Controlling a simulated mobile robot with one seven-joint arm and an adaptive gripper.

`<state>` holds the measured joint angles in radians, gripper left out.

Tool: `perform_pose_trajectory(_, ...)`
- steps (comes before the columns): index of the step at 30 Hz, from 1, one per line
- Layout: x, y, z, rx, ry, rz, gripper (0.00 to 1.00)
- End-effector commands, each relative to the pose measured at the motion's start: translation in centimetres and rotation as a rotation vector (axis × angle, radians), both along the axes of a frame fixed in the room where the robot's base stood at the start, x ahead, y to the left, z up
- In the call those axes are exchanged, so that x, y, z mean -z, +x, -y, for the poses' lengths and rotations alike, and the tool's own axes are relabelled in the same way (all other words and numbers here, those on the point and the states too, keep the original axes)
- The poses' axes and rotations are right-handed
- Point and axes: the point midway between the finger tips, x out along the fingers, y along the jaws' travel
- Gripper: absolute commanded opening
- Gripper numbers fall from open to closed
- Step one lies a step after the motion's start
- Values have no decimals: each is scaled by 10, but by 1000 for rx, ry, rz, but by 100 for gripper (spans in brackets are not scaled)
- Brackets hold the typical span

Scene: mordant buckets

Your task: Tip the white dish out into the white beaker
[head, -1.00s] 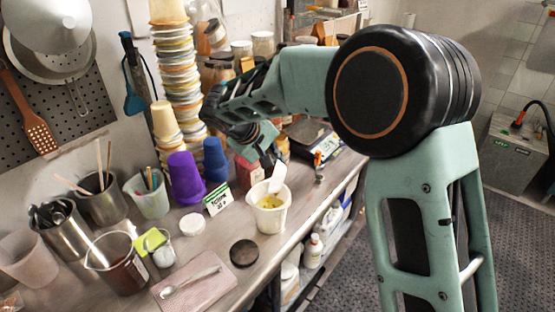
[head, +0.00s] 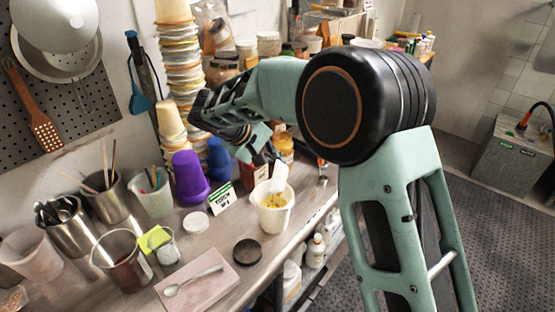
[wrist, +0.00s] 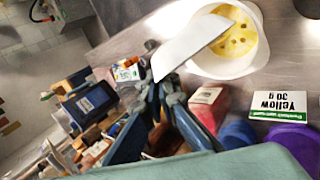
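The white dish (wrist: 192,46) is a thin white piece pinched at the tips of my gripper (wrist: 166,88). It is steeply tilted, with its lower end at the mouth of the white beaker (wrist: 256,62). In the head view, the white dish (head: 279,178) stands up over the beaker (head: 271,222) on the bench. Yellow material (wrist: 236,40) lies inside the beaker. The dish's inner face is mostly hidden, so I cannot tell whether any yellow remains on it. My gripper is partly hidden behind my arm in the head view.
A "Yellow 30 g" card (head: 222,198), purple cups (head: 190,180) and blue cups (head: 218,160) stand left of the beaker. A black round lid (head: 247,252) and a spoon on a pink cloth (head: 203,290) lie in front. The bench edge is close right of the beaker.

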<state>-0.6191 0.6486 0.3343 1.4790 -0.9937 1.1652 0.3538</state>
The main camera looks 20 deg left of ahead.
Motion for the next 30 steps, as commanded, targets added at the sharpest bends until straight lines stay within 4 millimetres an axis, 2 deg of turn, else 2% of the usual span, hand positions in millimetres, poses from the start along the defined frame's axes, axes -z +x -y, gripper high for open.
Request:
perform_pose_trajectory(6,0,0,-1,-1,-8,-1,0)
perform_pose_trajectory(16,1,0,-11,-1,-121,0,0)
perform_pose_trajectory(30,2,0,-11,0,-123,0,0)
